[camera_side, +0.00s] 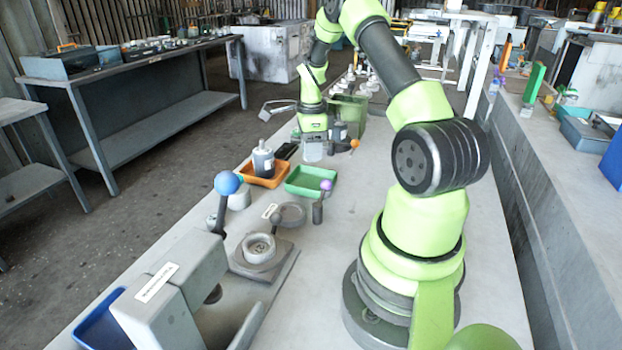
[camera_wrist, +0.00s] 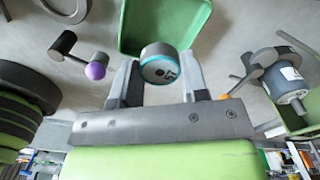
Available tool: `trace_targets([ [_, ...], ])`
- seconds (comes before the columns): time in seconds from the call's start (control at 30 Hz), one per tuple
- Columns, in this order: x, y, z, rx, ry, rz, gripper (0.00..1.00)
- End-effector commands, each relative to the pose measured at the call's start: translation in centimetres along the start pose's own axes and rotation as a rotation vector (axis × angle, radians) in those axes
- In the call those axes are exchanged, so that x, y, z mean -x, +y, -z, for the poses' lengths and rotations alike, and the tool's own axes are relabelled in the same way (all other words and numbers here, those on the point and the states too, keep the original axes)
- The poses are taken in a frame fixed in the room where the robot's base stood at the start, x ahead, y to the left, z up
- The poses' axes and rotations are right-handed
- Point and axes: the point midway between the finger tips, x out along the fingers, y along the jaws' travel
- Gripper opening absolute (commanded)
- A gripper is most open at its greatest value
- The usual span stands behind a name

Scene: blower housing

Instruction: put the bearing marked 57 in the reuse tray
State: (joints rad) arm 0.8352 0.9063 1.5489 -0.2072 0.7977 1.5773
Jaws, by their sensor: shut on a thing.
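My gripper (camera_wrist: 160,78) is shut on a round bearing (camera_wrist: 160,62), seen between its two fingers in the wrist view. The bearing has a grey body, a teal rim and a dark marking on its face, which I cannot read surely. In the side view my gripper (camera_side: 314,150) is above the bench, behind the green tray; the bearing cannot be made out there. The green tray (camera_side: 291,186) looks empty and also shows just beyond the bearing in the wrist view (camera_wrist: 192,30). An orange tray (camera_side: 277,183) stands left of it. I see no readable tray label.
A dark bottle-like part (camera_side: 263,161) stands in the orange tray. A purple-knobbed lever (camera_side: 318,208), a blue-knobbed lever (camera_side: 227,184) and a grey fixture with a ring (camera_side: 258,250) stand nearer. A green bin (camera_side: 350,112) is behind my gripper. A blue tray (camera_side: 103,328) is front left.

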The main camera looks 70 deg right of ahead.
Motion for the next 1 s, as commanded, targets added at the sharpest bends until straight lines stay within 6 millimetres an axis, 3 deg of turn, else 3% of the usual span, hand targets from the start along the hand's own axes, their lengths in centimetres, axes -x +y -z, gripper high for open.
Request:
trace_targets([
  [0.1, -2.1, 0.1, 0.0, 0.004, 0.001, -0.003, 0.08],
  [0.5, -7.0, 0.1, 0.0, 0.007, 0.000, -0.001, 0.08],
  [0.9, -7.5, 0.1, -0.1, 0.007, 0.000, 0.000, 0.08],
  [0.93, -7.5, 0.1, -0.1, 0.007, 0.000, 0.000, 0.46],
  [0.97, -7.5, 0.1, -0.1, 0.007, 0.000, 0.001, 0.52],
  [1.0, -7.5, 0.1, -0.1, 0.007, 0.000, 0.001, 0.52],
])
